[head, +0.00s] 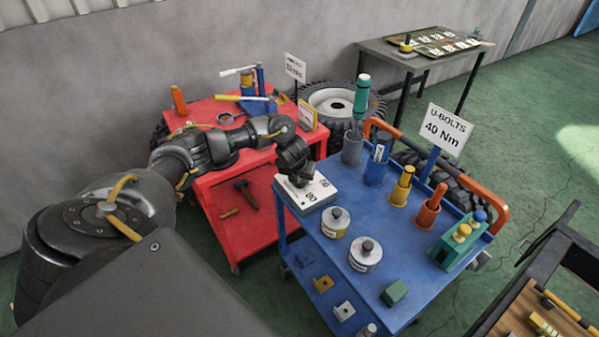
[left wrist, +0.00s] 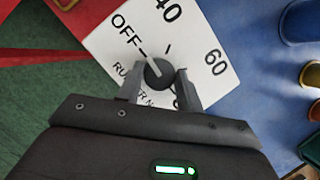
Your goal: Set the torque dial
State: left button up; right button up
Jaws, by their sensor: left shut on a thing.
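A white torque dial box (head: 318,195) sits on the near left corner of the blue cart's top. In the left wrist view its face (left wrist: 213,88) reads OFF, 40 and 60, with another number partly hidden. The dark round knob (left wrist: 160,73) has a pale pointer line toward the OFF side. My left gripper (head: 299,180) is over the box; in the wrist view its fingers (left wrist: 157,84) are shut on the knob, one on each side. The gripper hides the knob in the head view. A sign (head: 446,130) reads U-BOLTS 40 Nm. My right gripper is out of view.
The blue cart (head: 375,215) also carries upright tools in holders, silver weights (head: 335,222) and small blocks. A red cart (head: 235,205) with tools stands behind my left arm. A dark table (head: 425,60) is at the back; a wooden-topped bench (head: 520,315) is at right.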

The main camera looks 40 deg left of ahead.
pick_arm(q)
jog(key=shift+n+p, duration=0.3)
jog(key=shift+n, duration=0.1)
dwell(0.3)
jog(key=o, duration=1)
jog(key=v, duration=0.5)
jog(key=shift+d+r, duration=0.15)
jog(key=shift+r, duration=0.25)
jog(key=p+v, duration=0.2)
jog(key=v, duration=0.3)
jog(key=shift+s+d+p, duration=0.1)
jog(key=shift+p, duration=0.25)
